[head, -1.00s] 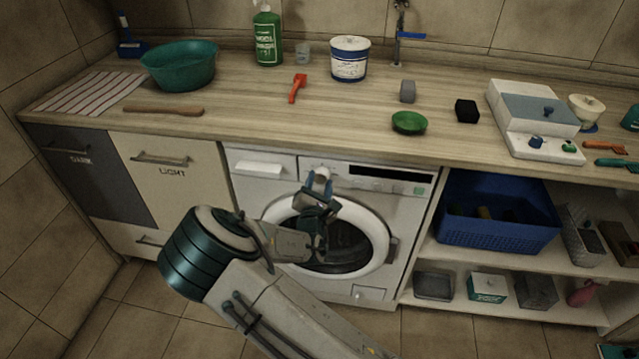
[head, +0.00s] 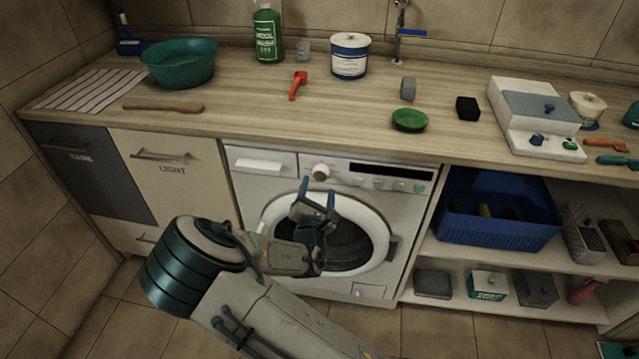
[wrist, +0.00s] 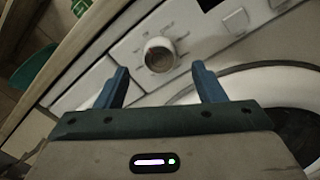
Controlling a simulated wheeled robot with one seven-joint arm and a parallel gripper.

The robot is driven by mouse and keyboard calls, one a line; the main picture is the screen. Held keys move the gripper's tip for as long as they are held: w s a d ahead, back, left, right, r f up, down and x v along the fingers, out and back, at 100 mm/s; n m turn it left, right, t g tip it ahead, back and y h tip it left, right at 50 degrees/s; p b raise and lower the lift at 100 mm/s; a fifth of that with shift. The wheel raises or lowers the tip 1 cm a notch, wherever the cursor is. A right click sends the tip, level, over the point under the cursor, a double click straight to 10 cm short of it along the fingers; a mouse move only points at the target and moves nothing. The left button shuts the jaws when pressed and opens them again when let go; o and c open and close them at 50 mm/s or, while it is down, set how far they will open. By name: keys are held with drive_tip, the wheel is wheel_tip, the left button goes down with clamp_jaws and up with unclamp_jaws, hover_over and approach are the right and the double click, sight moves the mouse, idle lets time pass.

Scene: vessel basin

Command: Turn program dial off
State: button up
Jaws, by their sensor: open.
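The program dial (head: 320,172) is a round, light knob on the front panel of the white washing machine (head: 258,210), left of the dark display. In the wrist view the dial (wrist: 159,55) sits ahead of my gripper, between the lines of its two blue fingers, with printed marks around it. My gripper (head: 318,188) is open and empty in front of the machine, just below the dial. In the wrist view the fingertips of my gripper (wrist: 160,76) are apart and do not touch the dial.
The machine's round door (head: 378,240) is directly below and behind my gripper. The wooden counter (head: 350,120) overhangs the panel from above. A detergent drawer (head: 258,165) is left of the dial. A blue basket (head: 500,238) stands on the shelf at right.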

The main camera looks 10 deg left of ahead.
drive_tip(key=s, duration=1)
drive_tip(key=shift+f, duration=0.2)
drive_tip(key=d+m+g+p, duration=0.2)
drive_tip(key=d+m+g, duration=0.7)
drive_tip(key=m, duration=0.6)
drive_tip(key=s+d+r+m+g+p, duration=0.1)
drive_tip(key=s+d+r+m+g, duration=0.2)
drive_tip(key=s+d+r+m, duration=0.4)
drive_tip(key=s+d+r+m+g+p, duration=0.1)
drive_tip(key=s+d+r+m+g, duration=0.2)
drive_tip(key=s+d+r+m, duration=0.4)
drive_tip(key=s+d+r, duration=0.1)
drive_tip(key=s+r, duration=0.3)
drive_tip(key=r, duration=0.3)
drive_tip(key=shift+d+m+g+p, duration=0.3)
drive_tip(key=shift+d+m+g, duration=0.05)
drive_tip(key=shift+m+g, duration=0.05)
